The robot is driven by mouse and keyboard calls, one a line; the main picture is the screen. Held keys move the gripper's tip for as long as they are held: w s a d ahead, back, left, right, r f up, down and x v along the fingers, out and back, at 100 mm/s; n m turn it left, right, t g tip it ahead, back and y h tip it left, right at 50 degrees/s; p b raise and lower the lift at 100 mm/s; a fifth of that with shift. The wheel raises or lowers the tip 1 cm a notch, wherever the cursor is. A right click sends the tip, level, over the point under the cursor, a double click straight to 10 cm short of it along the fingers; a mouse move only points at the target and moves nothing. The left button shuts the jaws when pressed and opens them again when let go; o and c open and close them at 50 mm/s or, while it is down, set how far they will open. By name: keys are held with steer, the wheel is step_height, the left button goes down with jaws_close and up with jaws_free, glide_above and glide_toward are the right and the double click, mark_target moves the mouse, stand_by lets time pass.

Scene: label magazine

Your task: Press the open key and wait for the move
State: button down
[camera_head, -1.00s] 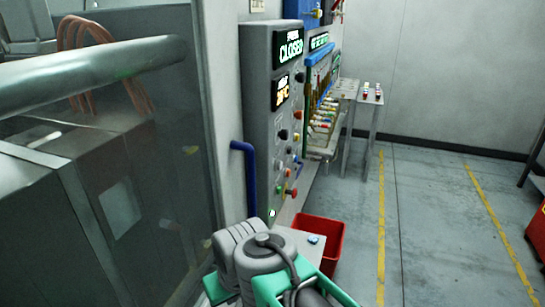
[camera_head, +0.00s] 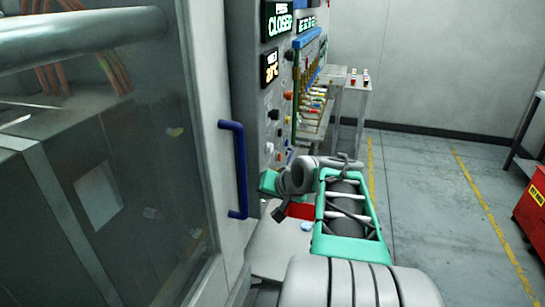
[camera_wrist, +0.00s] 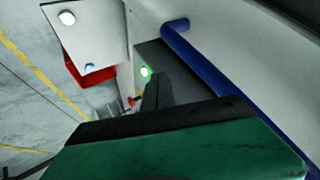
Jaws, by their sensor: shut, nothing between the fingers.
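The grey control panel (camera_head: 272,110) stands beside the machine door, and its upper display (camera_head: 278,22) reads CLOSED. Several keys and knobs run down its face; their labels are too small to read. A green-lit key (camera_wrist: 145,72) low on the panel shows in the wrist view, close to the tip of my gripper (camera_wrist: 160,84). Whether the tip touches it cannot be told.
A blue door handle (camera_head: 238,170) stands just left of my gripper, also close in the wrist view (camera_wrist: 200,62). A pale shelf (camera_head: 275,255) and a red bin (camera_head: 299,211) lie below. A rack and small stand (camera_head: 357,85) are beyond.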

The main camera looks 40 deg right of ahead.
mark_target(271, 148)
steer(key=s+d+r+m+t, duration=0.1)
steer(key=d+r+m+t, duration=0.1)
steer(key=d, duration=0.6)
steer(key=d+r+m+t+h+b, duration=0.1)
steer(key=d+r+m+t, duration=0.2)
steer(key=d+r, duration=0.2)
steer(key=d, duration=0.3)
steer(key=shift+s+d+t+b, duration=0.2)
steer(key=shift+s+t+b, duration=0.1)
steer(key=shift+s+t, duration=0.1)
steer(key=shift+w+a+r, duration=0.1)
steer(key=w+a, duration=0.5)
steer(key=w, duration=0.2)
steer(key=shift+a, duration=0.15)
stand_by(0.6)
steer(key=shift+w+a, duration=0.25)
steer(key=shift+w, duration=0.05)
